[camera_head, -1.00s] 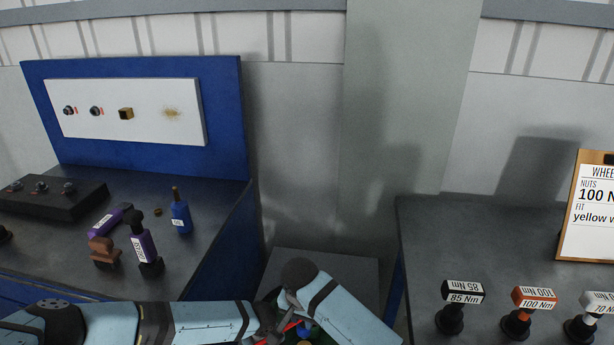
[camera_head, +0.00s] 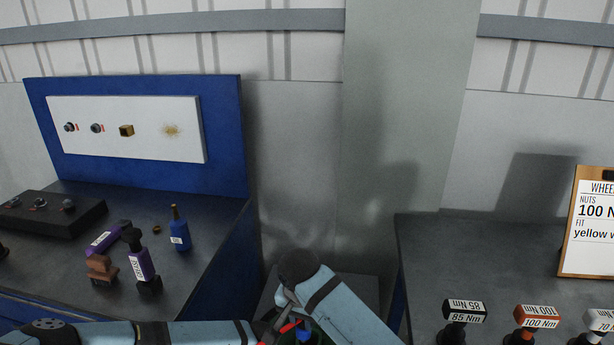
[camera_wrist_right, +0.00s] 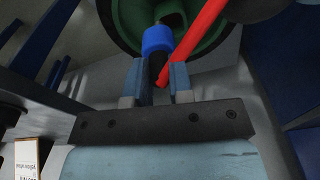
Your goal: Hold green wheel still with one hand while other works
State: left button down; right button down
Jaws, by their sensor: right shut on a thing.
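The green wheel (camera_wrist_right: 190,22) fills the top of the right wrist view; a small part of it (camera_head: 318,333) shows at the bottom edge of the head view. My right gripper (camera_wrist_right: 158,75) is shut, in front of the wheel, on the dark shank of a tool with a red bar (camera_wrist_right: 195,40) and a blue end (camera_wrist_right: 158,39). The blue end is at the wheel's face; I cannot tell whether it is seated. My right gripper (camera_head: 284,298) shows small in the head view. My left arm comes in low from the left; its fingers are hidden or cut off.
The right bench (camera_head: 440,245) carries black, orange and white torque-marked tools and a clipboard (camera_head: 592,225).

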dwell(0.4)
pick_arm(q)
jog(key=shift+c, duration=1.4)
grip_release()
